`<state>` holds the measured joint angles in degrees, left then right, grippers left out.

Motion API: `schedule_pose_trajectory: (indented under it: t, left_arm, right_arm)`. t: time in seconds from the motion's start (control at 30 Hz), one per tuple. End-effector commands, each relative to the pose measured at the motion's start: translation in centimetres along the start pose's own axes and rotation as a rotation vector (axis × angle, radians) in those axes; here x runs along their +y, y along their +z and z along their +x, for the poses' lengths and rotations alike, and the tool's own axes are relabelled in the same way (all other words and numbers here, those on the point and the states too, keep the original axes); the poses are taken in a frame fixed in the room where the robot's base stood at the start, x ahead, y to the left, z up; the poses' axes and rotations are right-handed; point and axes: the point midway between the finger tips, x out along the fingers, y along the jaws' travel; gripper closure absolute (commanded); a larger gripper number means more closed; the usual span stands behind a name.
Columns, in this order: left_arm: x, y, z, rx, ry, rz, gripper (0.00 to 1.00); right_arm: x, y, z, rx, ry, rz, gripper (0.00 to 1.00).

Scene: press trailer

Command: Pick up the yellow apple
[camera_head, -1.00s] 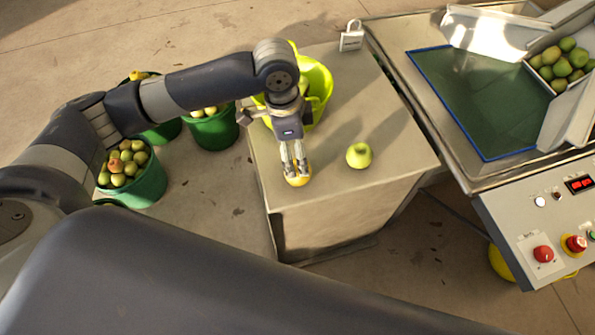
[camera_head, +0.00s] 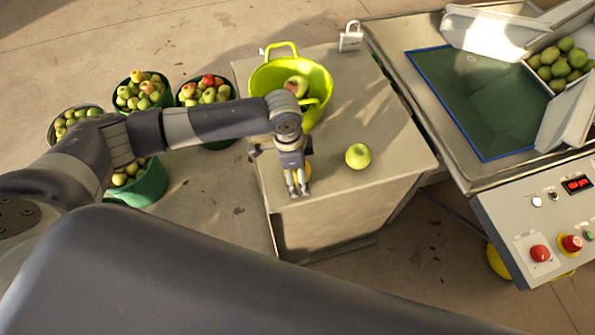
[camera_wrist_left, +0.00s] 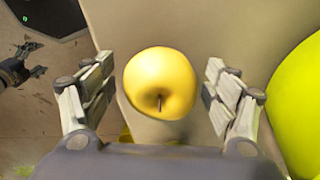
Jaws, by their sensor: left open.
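The yellow apple (camera_wrist_left: 160,84) sits on the table top, between the two open fingers of my left gripper (camera_wrist_left: 157,92) in the left wrist view. A gap shows on both sides, so neither finger touches it. In the head view my left gripper (camera_head: 298,190) points down near the table's front edge, and it hides most of the yellow apple. My right gripper is not in the head view; a dark gripper at the left edge of the wrist view is too small to judge.
A green apple (camera_head: 358,156) stands on the table (camera_head: 385,125) to the right. A lime-green colander (camera_head: 318,80) holding an apple is behind my gripper. Green buckets (camera_head: 150,185) of apples stand on the floor at left. A machine with a control panel (camera_head: 515,220) is at right.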

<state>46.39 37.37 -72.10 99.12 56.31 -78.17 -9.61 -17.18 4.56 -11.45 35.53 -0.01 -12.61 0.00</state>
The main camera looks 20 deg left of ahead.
Motion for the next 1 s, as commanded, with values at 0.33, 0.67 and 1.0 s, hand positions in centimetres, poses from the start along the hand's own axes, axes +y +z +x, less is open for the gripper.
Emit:
schedule_pose_trajectory:
  t: [0.33,0.67,1.0]
  left_arm:
    - [0.0,0.0,0.0,0.000,0.000,0.000,0.72]
    - [0.0,0.0,-0.3,0.001,0.000,0.000,0.72]
    - [0.8,-0.3,-3.5,0.000,0.003,0.004,0.72]
  right_arm:
    - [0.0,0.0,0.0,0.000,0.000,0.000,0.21]
    - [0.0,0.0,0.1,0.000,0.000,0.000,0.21]
    - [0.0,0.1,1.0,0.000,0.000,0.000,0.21]
